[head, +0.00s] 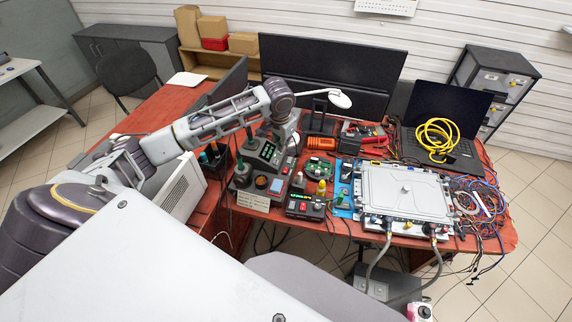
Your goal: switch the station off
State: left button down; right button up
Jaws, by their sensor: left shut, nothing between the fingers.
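My left arm reaches in from the left over the red desk, and its gripper (295,143) is shut and empty, pointing down behind the control boxes. A small box with red and green buttons (306,207) sits at the desk's front edge, nearer than the gripper and apart from it. A large light-grey plate unit (405,192) lies to the right. Two grey hoses (379,255) run down from its front edge towards a dark grey unit (371,284) on the floor. I cannot tell which control is the station's switch. My right gripper is not in view.
Joystick boxes (262,152) and a green circuit board (320,168) crowd the desk near the gripper. A wide monitor (330,72) stands behind. A laptop (446,108) with a yellow cable coil (435,137) and tangled wires (482,207) fill the right side.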

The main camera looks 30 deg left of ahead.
pick_arm(q)
jog(key=n, duration=0.4)
jog(key=shift+w+d+n, duration=0.1)
jog(key=shift+w+n, duration=0.05)
jog(key=shift+n, duration=0.25)
dwell(0.4)
send_over(287, 168)
jog(key=f, duration=1.1)
jog(key=shift+s+f+p, duration=0.3)
jog(key=shift+s+f, duration=0.2)
jog(key=shift+f, duration=0.85)
jog(key=shift+d+f, duration=0.1)
